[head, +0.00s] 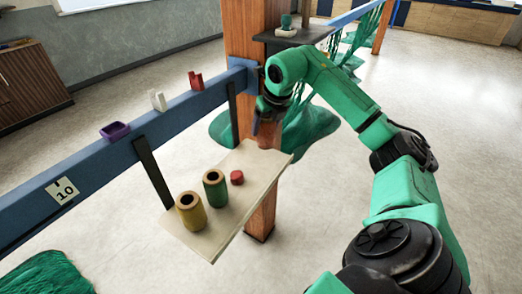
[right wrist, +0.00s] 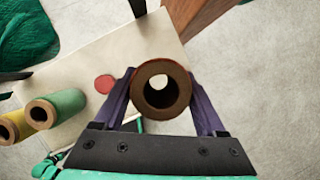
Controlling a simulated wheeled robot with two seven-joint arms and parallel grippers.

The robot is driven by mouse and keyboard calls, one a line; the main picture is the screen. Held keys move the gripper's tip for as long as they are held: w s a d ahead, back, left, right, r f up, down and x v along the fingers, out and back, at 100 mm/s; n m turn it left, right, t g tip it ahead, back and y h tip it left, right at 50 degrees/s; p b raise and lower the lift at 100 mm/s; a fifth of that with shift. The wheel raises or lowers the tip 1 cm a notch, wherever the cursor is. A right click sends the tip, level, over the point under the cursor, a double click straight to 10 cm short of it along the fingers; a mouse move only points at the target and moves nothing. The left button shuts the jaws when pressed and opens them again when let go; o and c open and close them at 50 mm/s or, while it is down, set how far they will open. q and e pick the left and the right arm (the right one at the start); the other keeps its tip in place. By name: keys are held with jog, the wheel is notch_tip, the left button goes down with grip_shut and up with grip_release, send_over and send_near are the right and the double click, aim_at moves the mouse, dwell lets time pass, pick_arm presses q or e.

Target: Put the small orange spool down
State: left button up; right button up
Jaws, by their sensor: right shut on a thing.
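My right gripper (right wrist: 161,92) is shut on a spool, the small orange spool (right wrist: 162,86), seen end-on in the right wrist view. Its brown end ring and open bore face the camera, with a thin orange-red edge at the top. In the head view my right gripper (head: 267,126) hangs over the far end of the pale board (head: 225,225), in front of the wooden post. The spool is hard to make out there, and I cannot tell whether it touches the board. My left gripper is not in view.
A yellow spool (head: 190,212), a green spool (head: 215,189) and a small red piece (head: 237,178) stand on the board. A blue beam (head: 100,158) carrying purple, white and red holders runs along the left. The wooden post (head: 262,210) rises beside the board's far end.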

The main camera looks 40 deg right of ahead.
aim_at(270, 129)
jog(key=f, duration=0.4)
jog(key=f+p, duration=0.1)
jog(key=f, duration=0.2)
jog(key=shift+w+f, duration=0.1)
jog(key=shift+w, duration=0.15)
jog(key=shift+f, duration=0.45)
jog(key=o, duration=1.4)
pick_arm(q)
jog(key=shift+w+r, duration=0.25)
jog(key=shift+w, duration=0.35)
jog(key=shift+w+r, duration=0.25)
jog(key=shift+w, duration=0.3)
pick_arm(e)
jog(key=shift+s+r, duration=0.1)
jog(key=shift+r, duration=0.2)
jog(key=b+v, duration=0.2)
jog(key=v, duration=0.9)
jog(key=shift+s+r, duration=0.1)
jog(key=shift+r, duration=0.15)
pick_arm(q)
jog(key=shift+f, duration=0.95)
